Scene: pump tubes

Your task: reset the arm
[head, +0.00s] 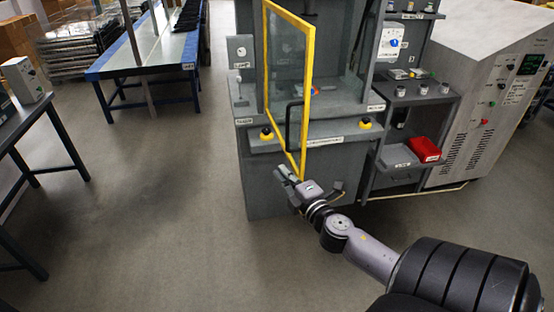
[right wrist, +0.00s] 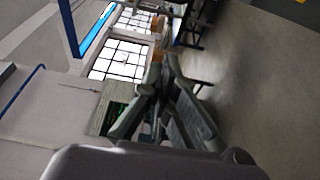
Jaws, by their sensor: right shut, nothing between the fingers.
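My right arm reaches in from the lower right of the head view. Its gripper (head: 286,175) is in front of the grey machine, just below the yellow-framed door. The right gripper is shut and holds nothing. In the right wrist view the fingers (right wrist: 165,75) are close together, with the room's floor and windows behind them. I cannot tell from the head view whether the gripper touches the machine front. My left gripper is not in view.
The grey machine (head: 232,178) has its yellow-framed door (head: 309,100) swung open toward me. A shelf with a red bin (head: 425,148) and a grey bin (head: 399,157) stands to its right. A blue-edged table (head: 150,50) stands behind left. The floor at centre left is clear.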

